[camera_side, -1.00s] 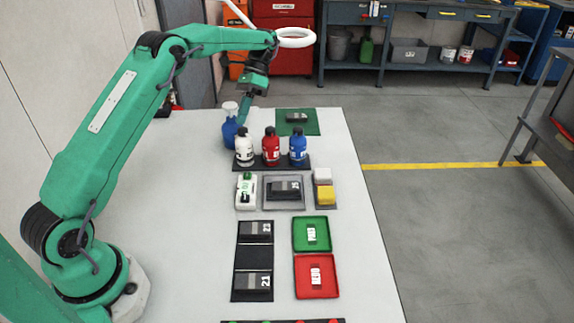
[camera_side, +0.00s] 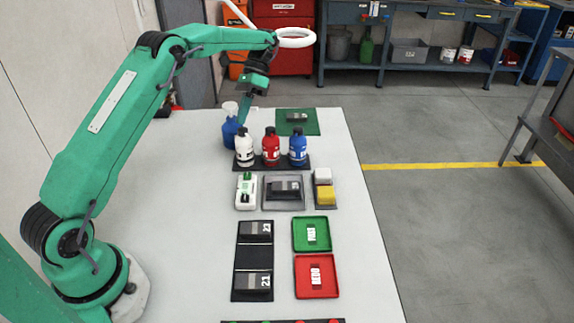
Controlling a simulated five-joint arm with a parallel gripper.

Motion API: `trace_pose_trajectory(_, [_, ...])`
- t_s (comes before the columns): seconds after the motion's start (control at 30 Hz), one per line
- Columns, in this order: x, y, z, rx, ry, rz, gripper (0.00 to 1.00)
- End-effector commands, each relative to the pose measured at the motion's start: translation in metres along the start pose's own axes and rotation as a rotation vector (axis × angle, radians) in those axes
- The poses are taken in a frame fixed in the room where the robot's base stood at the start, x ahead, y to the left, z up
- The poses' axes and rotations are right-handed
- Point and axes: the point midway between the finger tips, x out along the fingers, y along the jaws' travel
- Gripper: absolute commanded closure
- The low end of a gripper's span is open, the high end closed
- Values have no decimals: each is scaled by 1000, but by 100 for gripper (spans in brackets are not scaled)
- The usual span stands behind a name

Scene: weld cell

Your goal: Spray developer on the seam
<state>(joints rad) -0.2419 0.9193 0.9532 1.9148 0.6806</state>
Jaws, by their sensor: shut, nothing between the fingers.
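Three capped bottles, white (camera_side: 244,148), red (camera_side: 271,147) and blue (camera_side: 298,148), stand upright in a row on a black rack. Their labels are too small to read, so I cannot tell which is developer. A dark metal coupon (camera_side: 285,188) lies in a grey tray (camera_side: 267,203) in front of the rack; its seam is not clear. My gripper (camera_side: 243,119) is shut and empty. It points down behind the white bottle, close beside a blue spray bottle (camera_side: 230,136) with a pale top; I cannot tell if they touch.
A white and green device (camera_side: 246,194) sits left of the tray, white and yellow blocks (camera_side: 325,186) right of it. A green mat (camera_side: 309,129) with a dark part lies behind. Coupons 23 and 21 lie on a black holder (camera_side: 252,243), beside green (camera_side: 325,247) and red (camera_side: 331,293) trays.

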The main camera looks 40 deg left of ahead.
Motion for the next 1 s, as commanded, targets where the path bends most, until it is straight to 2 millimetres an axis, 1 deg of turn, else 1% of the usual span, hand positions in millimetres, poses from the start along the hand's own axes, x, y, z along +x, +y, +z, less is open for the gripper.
trace_pose_trajectory(1.0, [7, -1, -6, 0, -2, -2, 100])
